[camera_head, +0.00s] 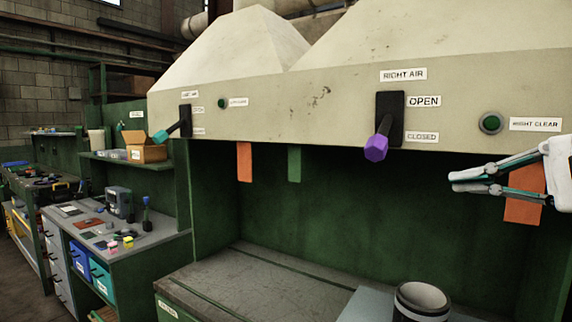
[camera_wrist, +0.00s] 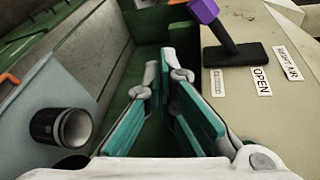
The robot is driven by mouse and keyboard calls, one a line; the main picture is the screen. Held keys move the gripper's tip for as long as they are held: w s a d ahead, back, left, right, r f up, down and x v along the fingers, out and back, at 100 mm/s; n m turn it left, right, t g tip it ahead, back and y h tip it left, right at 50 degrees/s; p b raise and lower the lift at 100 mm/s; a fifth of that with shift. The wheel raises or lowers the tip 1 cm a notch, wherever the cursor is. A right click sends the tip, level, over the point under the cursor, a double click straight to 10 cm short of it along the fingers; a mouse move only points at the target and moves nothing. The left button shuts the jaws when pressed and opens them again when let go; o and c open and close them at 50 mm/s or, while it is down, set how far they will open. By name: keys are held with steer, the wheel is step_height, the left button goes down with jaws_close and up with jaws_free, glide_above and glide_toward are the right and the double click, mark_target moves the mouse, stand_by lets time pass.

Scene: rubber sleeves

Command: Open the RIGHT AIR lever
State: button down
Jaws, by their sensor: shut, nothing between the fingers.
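The RIGHT AIR lever is a black wall plate (camera_head: 390,108) with a purple hexagonal knob (camera_head: 376,149). The knob hangs low, level with the CLOSED label (camera_head: 421,137) and below the OPEN label (camera_head: 424,101). In the wrist view the purple knob (camera_wrist: 204,11) is at the top edge, partly cut off, with its black plate (camera_wrist: 236,54) below it. My gripper (camera_head: 452,182) is to the right of the knob and a little lower, apart from it. Its teal-padded fingers (camera_wrist: 166,75) are shut and empty.
A left lever with a teal knob (camera_head: 160,136) and a green RIGHT CLEAR button (camera_head: 491,123) are on the same hood panel. Orange (camera_head: 244,162) and green (camera_head: 294,164) strips hang below it. A dark cylinder (camera_head: 421,301) stands on the bench below.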

mark_target(382, 135)
steer(key=d+r, duration=0.1)
steer(key=d+r+t, duration=0.1)
steer(key=d+m+t, duration=0.1)
steer(key=d, duration=0.1)
steer(key=shift+w+d+r, duration=0.1)
steer(key=shift+w+r, duration=0.3)
steer(key=shift+w, duration=0.1)
steer(key=w+a+p, duration=0.1)
steer(key=w+a, duration=0.6)
steer(key=a, duration=0.2)
steer(key=shift+a, duration=0.1)
